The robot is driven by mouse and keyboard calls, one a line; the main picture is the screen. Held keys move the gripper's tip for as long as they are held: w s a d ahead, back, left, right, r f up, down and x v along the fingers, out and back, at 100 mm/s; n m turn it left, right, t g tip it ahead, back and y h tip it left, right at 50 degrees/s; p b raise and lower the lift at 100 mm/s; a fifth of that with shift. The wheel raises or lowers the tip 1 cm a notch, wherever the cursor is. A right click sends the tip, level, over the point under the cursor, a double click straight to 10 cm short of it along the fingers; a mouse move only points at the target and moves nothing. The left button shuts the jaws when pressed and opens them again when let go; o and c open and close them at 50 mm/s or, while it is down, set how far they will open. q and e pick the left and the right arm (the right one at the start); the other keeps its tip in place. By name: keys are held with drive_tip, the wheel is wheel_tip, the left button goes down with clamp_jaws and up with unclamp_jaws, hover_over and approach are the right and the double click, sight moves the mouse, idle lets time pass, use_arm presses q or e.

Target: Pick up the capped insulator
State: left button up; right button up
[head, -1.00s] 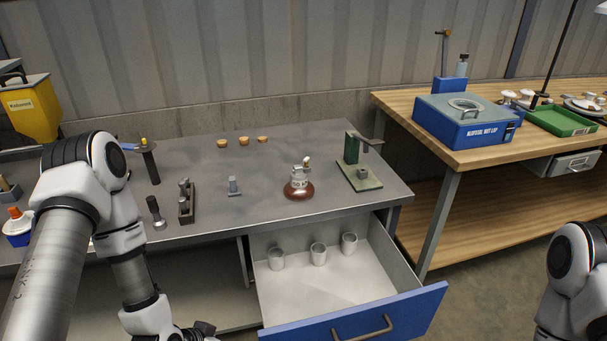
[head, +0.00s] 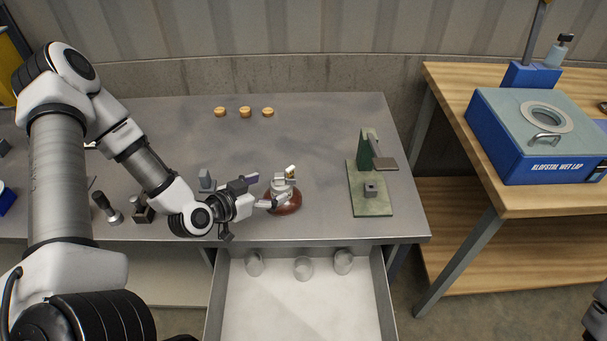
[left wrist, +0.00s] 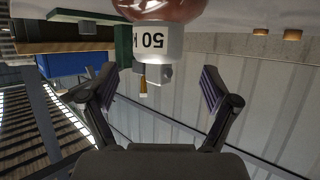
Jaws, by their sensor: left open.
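The capped insulator (head: 287,203) stands on the grey bench, a red-brown disc with a pale metal cap (head: 281,184) on top.
A green press (head: 365,165) stands to the right of the insulator. Several dark metal parts lie left, partly behind my arm. Three cork-coloured pieces (head: 245,112) sit at the back. An open drawer (head: 300,310) with three cups juts out in front.

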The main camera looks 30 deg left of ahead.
sight(281, 186)
use_arm(q)
drive_tip(key=shift+s+d, duration=0.15)
drive_tip(key=shift+d, duration=0.1)
drive_tip(key=shift+f+b, duration=0.2)
drive_tip(key=shift+b, duration=0.15)
drive_tip(key=x, duration=0.5)
drive_tip(key=shift+w+a+f, duration=0.1)
drive_tip(key=shift+w+f, duration=0.15)
drive_tip(key=shift+f, duration=0.1)
drive_tip(key=shift+s+r, duration=0.2)
drive_tip(key=shift+s, duration=0.05)
drive_tip(key=shift+w, duration=0.1)
clamp_jaws()
